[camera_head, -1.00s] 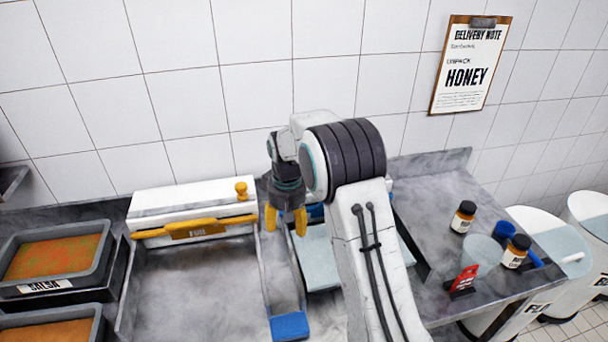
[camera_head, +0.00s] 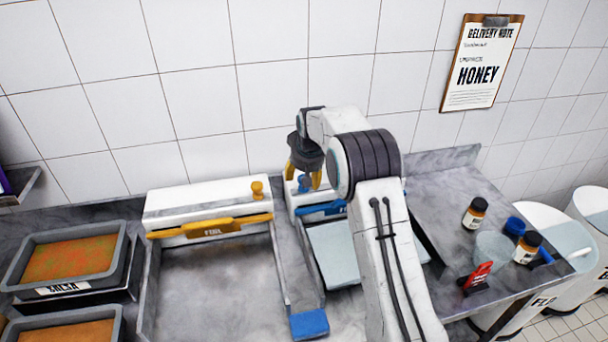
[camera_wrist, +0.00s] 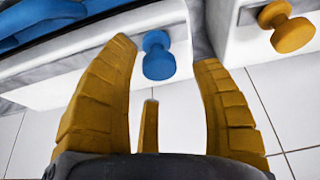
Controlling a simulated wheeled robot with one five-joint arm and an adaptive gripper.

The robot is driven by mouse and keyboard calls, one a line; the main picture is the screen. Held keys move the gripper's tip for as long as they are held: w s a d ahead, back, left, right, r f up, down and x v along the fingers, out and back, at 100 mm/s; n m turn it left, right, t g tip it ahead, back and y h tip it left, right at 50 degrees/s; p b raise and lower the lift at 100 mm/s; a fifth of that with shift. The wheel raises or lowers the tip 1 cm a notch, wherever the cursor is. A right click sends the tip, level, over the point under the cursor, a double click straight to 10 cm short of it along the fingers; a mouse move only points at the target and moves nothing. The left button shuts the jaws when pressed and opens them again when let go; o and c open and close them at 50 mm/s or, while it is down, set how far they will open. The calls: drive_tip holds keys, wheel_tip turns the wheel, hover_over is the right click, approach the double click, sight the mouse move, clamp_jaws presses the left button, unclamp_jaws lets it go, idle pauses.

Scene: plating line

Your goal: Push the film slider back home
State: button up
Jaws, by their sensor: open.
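Two white dispensers stand against the back wall. The right one (camera_head: 297,195) has a blue bar (camera_head: 322,209) and a blue slider knob (camera_head: 304,184) near its left end. Its label is partly hidden by my arm. The left one (camera_head: 165,206) has a yellow bar (camera_head: 210,227), whose label seems to read FOIL, and a yellow knob (camera_head: 257,189) near its right end. My gripper (camera_head: 304,177) is open with its yellow fingers at the blue knob. In the wrist view the blue knob (camera_wrist: 158,58) shows between the spread fingers; contact cannot be told. The yellow knob (camera_wrist: 286,25) lies outside them.
Salsa trays (camera_head: 68,255) stand at left. Below the dispensers are a grey work surface (camera_head: 215,290) and a pale sheet (camera_head: 333,255). Jars (camera_head: 474,213) and a red card stand (camera_head: 477,275) are on the right counter. A delivery note (camera_head: 482,62) hangs on the wall.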

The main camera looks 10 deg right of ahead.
drive_tip(key=shift+x, duration=0.85)
drive_tip(key=shift+r, duration=0.15)
clamp_jaws()
